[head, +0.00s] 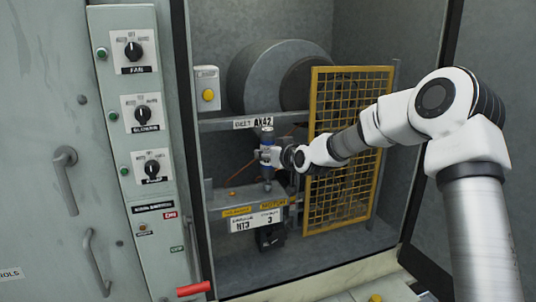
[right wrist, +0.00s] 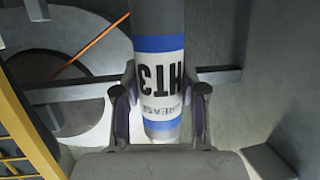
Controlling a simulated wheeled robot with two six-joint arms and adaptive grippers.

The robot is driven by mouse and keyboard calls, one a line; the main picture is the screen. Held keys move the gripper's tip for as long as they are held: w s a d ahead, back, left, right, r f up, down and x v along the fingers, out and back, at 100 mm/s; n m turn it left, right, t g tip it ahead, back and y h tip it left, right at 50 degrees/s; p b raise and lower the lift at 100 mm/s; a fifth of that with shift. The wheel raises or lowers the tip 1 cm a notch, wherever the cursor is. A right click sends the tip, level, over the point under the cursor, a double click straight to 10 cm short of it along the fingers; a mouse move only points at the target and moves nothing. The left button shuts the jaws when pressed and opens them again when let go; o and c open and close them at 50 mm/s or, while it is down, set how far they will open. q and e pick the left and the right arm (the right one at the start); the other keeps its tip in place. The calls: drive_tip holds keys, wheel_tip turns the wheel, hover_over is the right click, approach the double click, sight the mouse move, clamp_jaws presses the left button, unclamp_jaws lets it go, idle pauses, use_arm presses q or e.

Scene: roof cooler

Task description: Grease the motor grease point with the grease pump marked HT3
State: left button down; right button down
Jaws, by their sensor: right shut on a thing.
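The grease pump (head: 267,142) is a grey cylinder with blue bands and a white label. It stands roughly upright inside the open cabinet. In the right wrist view the pump (right wrist: 158,75) reads HT3 and GREASE, upside down. My right gripper (head: 270,157) is shut around the pump's middle, with one finger on each side. The pump's lower end is just above a grey bar (head: 222,198) with yellow labels, one seeming to read MOTOR (head: 273,204). I cannot tell whether the tip touches the grease point. My left gripper is out of view.
A switch panel (head: 147,130) and red handle (head: 194,289) are left of the opening.

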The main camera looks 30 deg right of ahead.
sight(270, 129)
drive_tip(key=shift+f+b, duration=0.65)
drive_tip(key=shift+f, duration=0.15)
drive_tip(key=shift+r, duration=0.25)
drive_tip(key=shift+w+r+p, duration=0.15)
drive_tip(key=shift+r+p, duration=1.35)
drive_tip(key=shift+r, duration=0.35)
drive_tip(key=shift+r+p, duration=1.4)
drive_tip(key=shift+r, duration=0.85)
drive_tip(key=shift+f, duration=0.15)
